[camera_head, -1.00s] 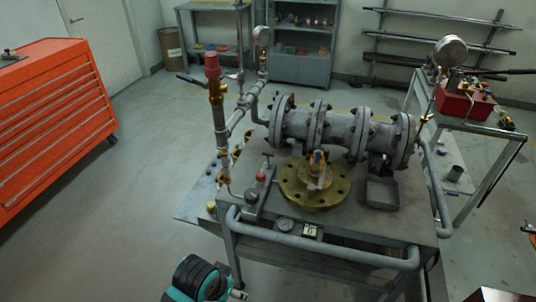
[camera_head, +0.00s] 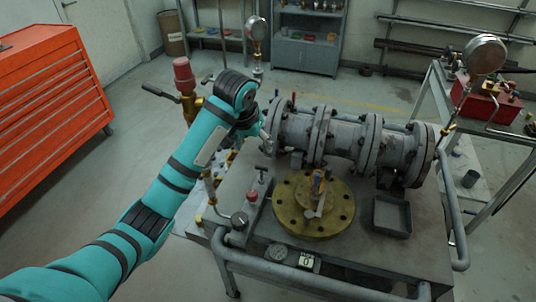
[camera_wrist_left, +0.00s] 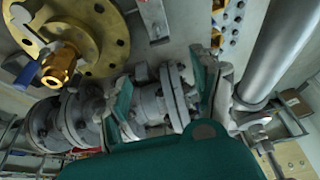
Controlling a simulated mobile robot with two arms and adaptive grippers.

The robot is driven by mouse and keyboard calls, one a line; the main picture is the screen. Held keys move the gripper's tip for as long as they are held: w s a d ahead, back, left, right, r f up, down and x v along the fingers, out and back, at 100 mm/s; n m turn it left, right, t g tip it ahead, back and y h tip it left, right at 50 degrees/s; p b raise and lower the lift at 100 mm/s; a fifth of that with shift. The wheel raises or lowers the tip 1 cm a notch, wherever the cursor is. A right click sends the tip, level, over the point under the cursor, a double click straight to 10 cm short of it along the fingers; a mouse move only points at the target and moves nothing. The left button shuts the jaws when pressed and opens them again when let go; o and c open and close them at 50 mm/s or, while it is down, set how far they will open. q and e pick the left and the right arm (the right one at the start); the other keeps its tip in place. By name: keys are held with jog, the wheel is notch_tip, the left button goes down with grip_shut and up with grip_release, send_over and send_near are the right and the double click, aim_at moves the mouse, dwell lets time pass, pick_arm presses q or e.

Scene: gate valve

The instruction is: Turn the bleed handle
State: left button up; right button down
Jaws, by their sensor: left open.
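A small brass valve (camera_head: 318,184) with a pale lever and a blue part stands on a round brass flange (camera_head: 290,225) on the bench. In the left wrist view the brass valve (camera_wrist_left: 60,66) and its blue lever (camera_wrist_left: 28,75) are at the upper left, outside the jaws. I cannot tell for sure which lever is the bleed handle. My left gripper (camera_head: 262,132) is at the left end of the grey flanged pipe, behind and left of the brass flange. Its open fingers (camera_wrist_left: 163,88) show in the left wrist view, with grey pipework beyond them. My right gripper is not in view.
The grey flanged pipe (camera_head: 345,132) crosses the bench. A red-capped valve (camera_head: 183,75) and a gauge (camera_head: 256,28) rise near my left arm. An empty tray (camera_head: 391,217) lies right of the flange. A red tool cabinet (camera_head: 45,110) stands left.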

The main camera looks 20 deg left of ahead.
pick_arm(q)
send_near(262, 167)
jog(key=p+x, duration=0.1)
jog(key=x, duration=0.6)
jog(key=shift+f, duration=0.2)
jog(key=shift+x, duration=1.05)
jog(key=shift+w+a+f, duration=0.1)
jog(key=shift+w+f, duration=0.1)
jog(key=shift+f, duration=0.1)
jog(key=c, duration=1.2)
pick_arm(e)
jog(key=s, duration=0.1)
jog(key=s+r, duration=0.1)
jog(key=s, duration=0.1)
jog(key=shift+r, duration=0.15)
